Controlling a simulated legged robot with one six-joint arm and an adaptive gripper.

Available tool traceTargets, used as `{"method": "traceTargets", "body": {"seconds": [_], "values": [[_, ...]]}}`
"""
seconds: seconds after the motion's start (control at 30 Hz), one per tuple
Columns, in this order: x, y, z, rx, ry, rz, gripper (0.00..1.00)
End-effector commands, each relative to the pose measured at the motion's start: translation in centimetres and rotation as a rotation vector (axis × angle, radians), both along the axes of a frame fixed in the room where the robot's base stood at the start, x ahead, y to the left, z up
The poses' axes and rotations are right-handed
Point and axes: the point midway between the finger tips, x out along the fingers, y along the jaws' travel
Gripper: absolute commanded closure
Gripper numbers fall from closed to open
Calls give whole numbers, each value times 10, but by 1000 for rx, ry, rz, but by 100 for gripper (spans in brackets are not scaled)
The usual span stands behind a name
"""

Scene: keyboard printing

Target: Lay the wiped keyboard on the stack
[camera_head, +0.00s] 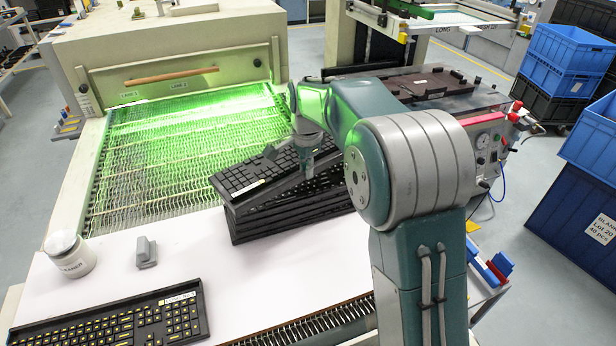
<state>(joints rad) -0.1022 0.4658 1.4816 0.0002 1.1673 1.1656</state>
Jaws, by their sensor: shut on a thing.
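A black keyboard (238,178) with a small pale label lies over the stack of black keyboards (290,221), in the middle of the view. My gripper (308,170) is shut on this keyboard near its front edge, and my wrist hides part of its right side. The keyboard looks slightly tilted against the stack; I cannot tell whether it touches the top one. The stack stands at the back of the white table (200,270), and my arm covers its right end.
Another keyboard (110,322) with yellow legends lies at front left. A white jar (70,254) and a grey block (146,252) stand behind it. A green-lit mesh conveyor (165,160) runs behind the table. A machine with a dark fixture (432,82) stands at right. The table's middle is clear.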

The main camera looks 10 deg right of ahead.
Motion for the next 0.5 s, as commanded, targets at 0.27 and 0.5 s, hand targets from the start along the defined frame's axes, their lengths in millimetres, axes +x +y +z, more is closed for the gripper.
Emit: {"method": "traceTargets", "body": {"seconds": [0.27, 0.5], "values": [[17, 0, 2, 8, -4, -269, 100], [19, 0, -1, 9, -3, -315, 100]]}}
